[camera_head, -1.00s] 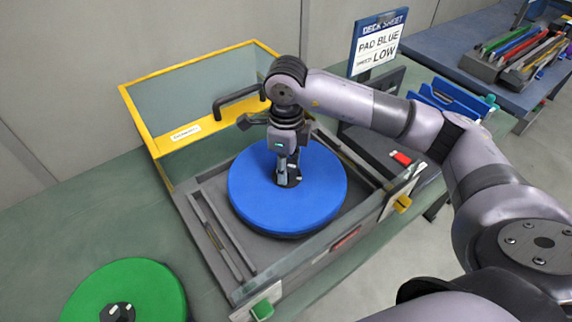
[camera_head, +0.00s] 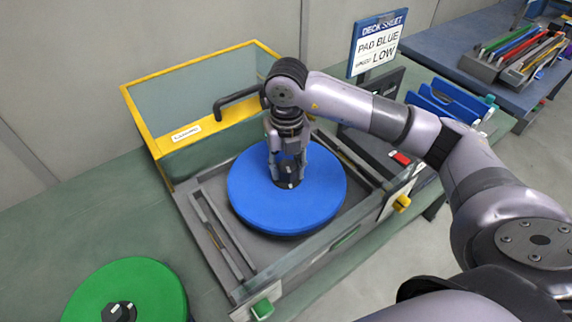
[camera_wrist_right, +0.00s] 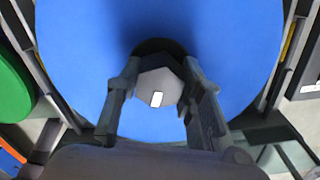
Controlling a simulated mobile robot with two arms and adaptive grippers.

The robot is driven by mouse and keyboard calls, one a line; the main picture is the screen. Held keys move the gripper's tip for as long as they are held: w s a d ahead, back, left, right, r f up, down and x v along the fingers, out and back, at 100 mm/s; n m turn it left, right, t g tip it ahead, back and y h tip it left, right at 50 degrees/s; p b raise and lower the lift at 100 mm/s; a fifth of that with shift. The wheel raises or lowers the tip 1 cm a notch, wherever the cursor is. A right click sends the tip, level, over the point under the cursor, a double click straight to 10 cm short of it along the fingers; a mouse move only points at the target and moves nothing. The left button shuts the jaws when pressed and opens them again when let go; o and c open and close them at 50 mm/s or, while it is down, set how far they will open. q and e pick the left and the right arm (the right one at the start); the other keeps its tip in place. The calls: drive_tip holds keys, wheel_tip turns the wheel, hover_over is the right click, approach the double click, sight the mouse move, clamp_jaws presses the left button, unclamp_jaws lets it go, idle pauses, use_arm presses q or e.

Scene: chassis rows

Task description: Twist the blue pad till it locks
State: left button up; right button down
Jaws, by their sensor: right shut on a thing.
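The blue pad (camera_head: 246,193) is a thick round disc lying flat in the grey chassis bay. It also fills most of the right wrist view (camera_wrist_right: 80,50). A dark faceted hub (camera_wrist_right: 160,85) with a white mark stands at its centre. My right gripper (camera_head: 287,178) points straight down over the pad with its fingers around the hub. In the right wrist view both fingers press on opposite sides of the hub. My left gripper is not in view.
A yellow-framed clear cover (camera_head: 190,62) stands open behind the bay. A green pad (camera_head: 150,290) lies at the front left. A deck sheet sign (camera_head: 379,45) reads PAD BLUE, LOW. A side table holds a tool tray (camera_head: 482,68).

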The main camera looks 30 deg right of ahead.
drive_tip(key=c, duration=1.5)
unclamp_jaws()
drive_tip(key=shift+s+f+m, duration=0.1)
drive_tip(key=shift+f+m, duration=0.05)
drive_tip(key=shift+m, duration=0.25)
drive_tip(key=o, duration=0.4)
drive_tip(key=shift+w+a, duration=0.1)
drive_tip(key=shift+w, duration=0.1)
drive_tip(key=shift+o, duration=0.5)
drive_tip(key=shift+s, duration=0.1)
wheel_tip(320, 180, up, 12)
